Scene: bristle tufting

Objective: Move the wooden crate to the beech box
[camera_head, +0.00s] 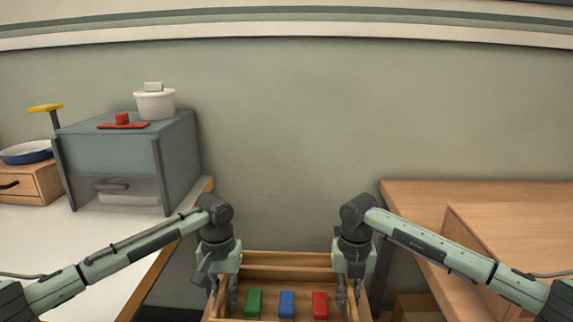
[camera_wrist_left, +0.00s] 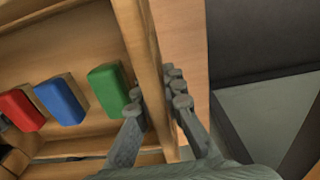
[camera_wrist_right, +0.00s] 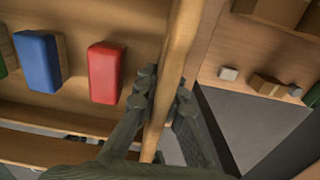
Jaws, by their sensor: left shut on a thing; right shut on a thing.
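The wooden crate (camera_head: 290,259) is at the bottom centre of the head view, between my two arms. A green block (camera_head: 254,303), a blue block (camera_head: 287,304) and a red block (camera_head: 320,304) stand in a row inside it. My left gripper (camera_wrist_left: 158,112) is shut on the crate's left side wall (camera_wrist_left: 148,60). My right gripper (camera_wrist_right: 160,100) is shut on the crate's right side wall (camera_wrist_right: 176,60). The crate's near part is cut off in the head view. I cannot pick out the beech box with certainty; a wooden box-like shape (camera_head: 470,250) is at the right table.
A white-topped table (camera_head: 90,250) on the left holds a grey cabinet (camera_head: 180,150) with a white pot (camera_head: 155,104) on top. A wooden table (camera_head: 420,200) stands at the right. Between the tables is a gap. A cardboard-coloured box (camera_head: 412,306) sits low beside the crate.

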